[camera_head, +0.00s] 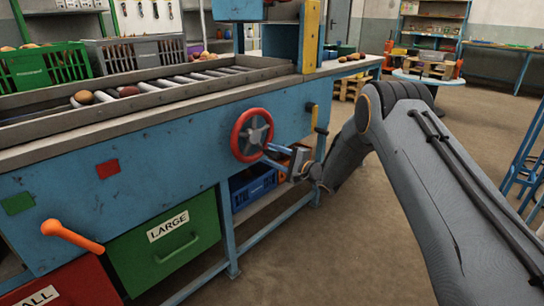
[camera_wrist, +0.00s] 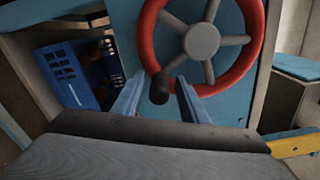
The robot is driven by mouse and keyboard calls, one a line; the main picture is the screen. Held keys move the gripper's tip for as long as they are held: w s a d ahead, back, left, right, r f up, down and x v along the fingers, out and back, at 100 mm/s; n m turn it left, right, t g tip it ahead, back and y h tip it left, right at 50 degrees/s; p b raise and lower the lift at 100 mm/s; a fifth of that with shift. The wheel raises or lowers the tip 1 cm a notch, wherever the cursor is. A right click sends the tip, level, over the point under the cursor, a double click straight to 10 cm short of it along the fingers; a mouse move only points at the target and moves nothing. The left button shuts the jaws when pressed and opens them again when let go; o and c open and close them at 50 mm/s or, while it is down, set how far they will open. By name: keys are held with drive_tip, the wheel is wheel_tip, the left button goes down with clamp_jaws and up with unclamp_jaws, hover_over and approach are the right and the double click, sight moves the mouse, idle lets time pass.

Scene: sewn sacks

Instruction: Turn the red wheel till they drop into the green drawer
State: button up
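The red wheel (camera_head: 252,135) is on the front of the blue machine and fills the top of the wrist view (camera_wrist: 201,41). A dark knob (camera_wrist: 159,88) stands out at its lower left rim. My gripper (camera_head: 272,155) is in front of the wheel's lower right. In the wrist view its blue fingers (camera_wrist: 159,80) are apart, one on each side of the knob, with gaps visible. The green drawer (camera_head: 187,252), labelled LARGE, appears shut below the machine. Potato-like lumps (camera_head: 84,97) lie on the roller track, including a darker one (camera_head: 128,91).
An orange lever (camera_head: 72,236) sticks out left of the green drawer, above a partly seen red drawer (camera_head: 75,285). A blue crate (camera_head: 240,194) sits under the machine. Green (camera_head: 45,68) and grey crates stand behind the track. Open floor lies right of the machine.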

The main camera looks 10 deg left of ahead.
drive_tip(key=shift+p+v, duration=0.45)
drive_tip(key=shift+v, duration=3.5)
